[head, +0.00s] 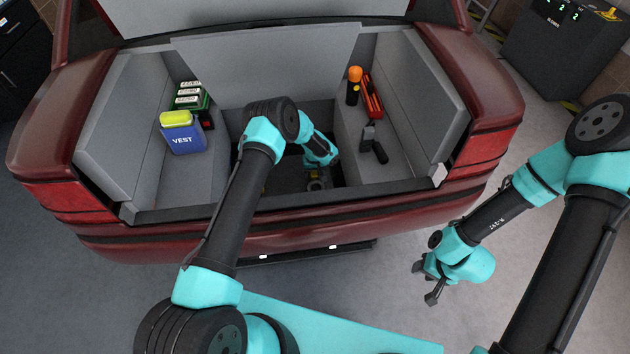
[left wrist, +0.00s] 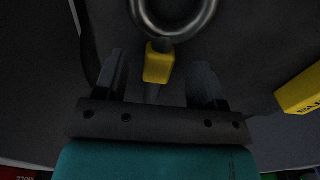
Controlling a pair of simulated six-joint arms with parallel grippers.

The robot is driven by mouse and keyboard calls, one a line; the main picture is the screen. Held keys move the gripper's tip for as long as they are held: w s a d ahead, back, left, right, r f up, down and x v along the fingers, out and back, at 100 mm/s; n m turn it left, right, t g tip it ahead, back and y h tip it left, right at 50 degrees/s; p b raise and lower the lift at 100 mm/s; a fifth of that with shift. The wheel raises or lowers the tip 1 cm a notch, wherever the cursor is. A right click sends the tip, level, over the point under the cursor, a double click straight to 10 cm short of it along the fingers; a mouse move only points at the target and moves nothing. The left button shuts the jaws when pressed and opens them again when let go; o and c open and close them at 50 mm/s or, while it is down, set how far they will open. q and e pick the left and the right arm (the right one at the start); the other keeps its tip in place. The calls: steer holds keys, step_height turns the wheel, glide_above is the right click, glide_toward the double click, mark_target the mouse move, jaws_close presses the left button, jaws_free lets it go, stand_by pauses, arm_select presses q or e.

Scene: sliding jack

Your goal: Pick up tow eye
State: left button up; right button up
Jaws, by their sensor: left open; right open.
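The tow eye (left wrist: 175,30) shows in the left wrist view as a grey metal ring at the top edge, partly cut off. A yellow block (left wrist: 159,63) sits just below the ring, and a thin shaft seems to run down from it. My left gripper (left wrist: 160,75) is open, with one finger on each side of the yellow block and visible gaps. In the head view my left gripper (head: 318,180) reaches down into the dark boot well, where the tow eye is hard to make out. My right gripper (head: 424,283) is open and empty, outside the car above the floor.
The well's walls surround my left arm. A blue vest pouch (head: 183,139) and green boxes (head: 190,97) stand on the left ledge. An orange-topped torch (head: 354,86), a red tool (head: 371,96) and a dark tool (head: 374,144) are on the right ledge. A yellow object (left wrist: 300,88) lies to the right.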

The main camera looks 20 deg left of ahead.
mark_target(315, 175)
arm_select(q)
steer(key=shift+f, duration=1.3)
steer(key=shift+c, duration=0.4)
jaws_close()
steer(key=shift+r, duration=0.1)
step_height(315, 175, up, 9)
steer(key=shift+r, duration=0.45)
